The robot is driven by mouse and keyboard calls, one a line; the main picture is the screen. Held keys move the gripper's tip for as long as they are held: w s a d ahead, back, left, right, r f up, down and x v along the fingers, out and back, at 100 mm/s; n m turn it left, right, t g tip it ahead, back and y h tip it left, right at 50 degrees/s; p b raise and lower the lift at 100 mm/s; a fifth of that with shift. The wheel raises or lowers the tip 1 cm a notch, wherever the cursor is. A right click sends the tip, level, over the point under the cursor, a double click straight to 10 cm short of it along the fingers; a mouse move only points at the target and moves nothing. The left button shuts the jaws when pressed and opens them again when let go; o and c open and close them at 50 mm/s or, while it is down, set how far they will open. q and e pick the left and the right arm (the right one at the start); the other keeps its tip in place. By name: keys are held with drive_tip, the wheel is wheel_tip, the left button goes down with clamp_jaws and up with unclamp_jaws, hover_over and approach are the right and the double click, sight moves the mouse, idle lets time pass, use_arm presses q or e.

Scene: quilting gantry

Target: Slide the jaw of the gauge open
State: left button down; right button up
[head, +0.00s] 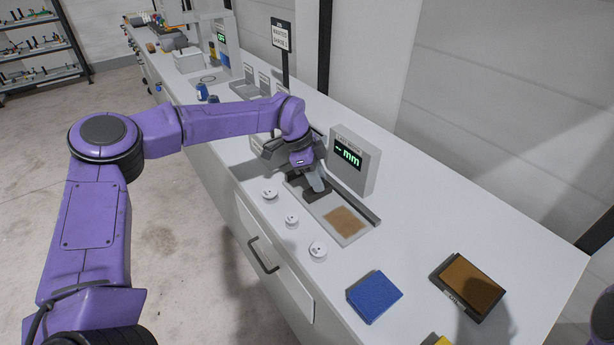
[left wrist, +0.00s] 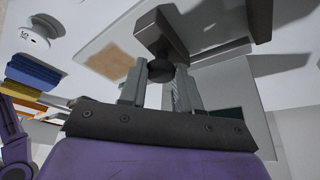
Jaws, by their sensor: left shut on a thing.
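The gauge (head: 355,160) stands on the white counter, with a green "-- mm" readout on its upright box. Its light bed (head: 358,236) carries a brown patch (head: 345,221). The dark jaw (head: 311,194) sits at the bed's far-left end, partly hidden by my gripper; the brown patch is to its right, clear of it. My left gripper (head: 312,182) is over the jaw. In the left wrist view, my left gripper's fingers (left wrist: 160,88) are shut on the round dark knob (left wrist: 160,70) of the jaw (left wrist: 162,35). My right gripper is not in view.
Several white round weights (head: 292,221) lie along the counter's front edge. A blue block (head: 374,296) and a brown-topped dark block (head: 468,287) lie to the right. A sign on a post (head: 283,40) stands behind my arm.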

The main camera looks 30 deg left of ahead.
use_arm(q)
drive_tip(key=shift+s+d+f, duration=0.1)
drive_tip(key=shift+d+f, duration=0.05)
drive_tip(key=c, duration=1)
unclamp_jaws()
drive_tip(key=shift+c, duration=0.2)
drive_tip(key=shift+o, duration=1.1)
drive_tip(key=shift+d, duration=0.1)
drive_tip(key=shift+r, duration=0.2)
drive_tip(key=shift+a+r, duration=0.3)
drive_tip(key=b+v, duration=0.2)
drive_tip(key=v, duration=0.7)
drive_tip(key=shift+r, duration=0.4)
